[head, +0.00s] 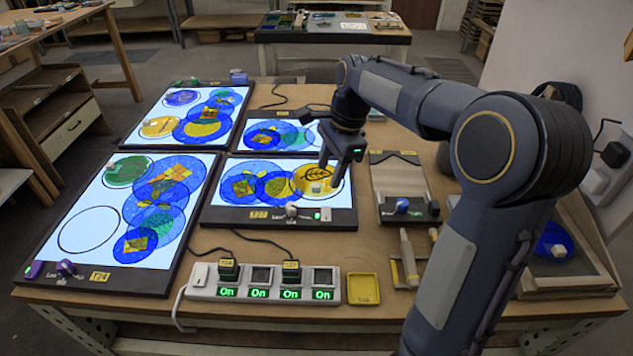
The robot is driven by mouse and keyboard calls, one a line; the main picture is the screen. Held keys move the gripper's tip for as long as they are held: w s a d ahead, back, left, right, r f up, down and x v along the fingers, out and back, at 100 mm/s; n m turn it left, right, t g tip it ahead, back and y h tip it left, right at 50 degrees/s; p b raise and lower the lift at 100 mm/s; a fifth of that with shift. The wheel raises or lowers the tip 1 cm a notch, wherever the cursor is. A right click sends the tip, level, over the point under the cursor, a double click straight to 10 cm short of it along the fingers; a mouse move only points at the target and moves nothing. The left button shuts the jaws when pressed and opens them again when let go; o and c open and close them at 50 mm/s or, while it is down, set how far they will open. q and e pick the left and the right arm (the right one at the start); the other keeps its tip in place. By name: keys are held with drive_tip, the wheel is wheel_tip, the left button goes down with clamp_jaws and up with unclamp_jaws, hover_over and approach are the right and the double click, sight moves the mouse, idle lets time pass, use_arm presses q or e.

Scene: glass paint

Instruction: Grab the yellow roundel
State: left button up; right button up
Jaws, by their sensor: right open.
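A yellow roundel (306,191) with a dark leaf outline and a small pale knob lies at the right end of the lit panel (275,217) marked 127. It overlaps the edge of a blue roundel beside it. My right gripper (333,172) is over this yellow roundel, pointing down, open, with nothing between its fingers. Its fingers cover part of the roundel's upper right; I cannot tell how high they are above it. Another yellow roundel (158,128) with a knob lies on the back left lit panel (140,142). My left gripper is not in view.
A large lit panel (85,215) at left holds blue and green roundels and an empty ring outline. A power strip (263,283) and yellow tray (363,289) are at the front. A grey board (398,180) stands right of the gripper. A blue roundel (556,240) lies far right.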

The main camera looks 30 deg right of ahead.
sight(316, 185)
drive_tip(key=w+m, duration=0.1)
drive_tip(key=w, duration=0.1)
drive_tip(key=w+f+m+g+h, duration=0.1)
drive_tip(key=w+m, duration=0.1)
drive_tip(key=w+f+m+h, duration=0.1)
drive_tip(key=w, duration=0.2)
drive_tip(key=shift+d+f+m, duration=0.15)
drive_tip(key=shift+d+m, duration=0.15)
drive_tip(key=shift+d, duration=0.05)
drive_tip(key=shift+w+f+m, duration=0.15)
drive_tip(key=shift+m, duration=0.15)
wheel_tip(316, 185, down, 8)
drive_tip(key=shift+r+b, duration=0.2)
drive_tip(key=shift+b, duration=0.15)
clamp_jaws()
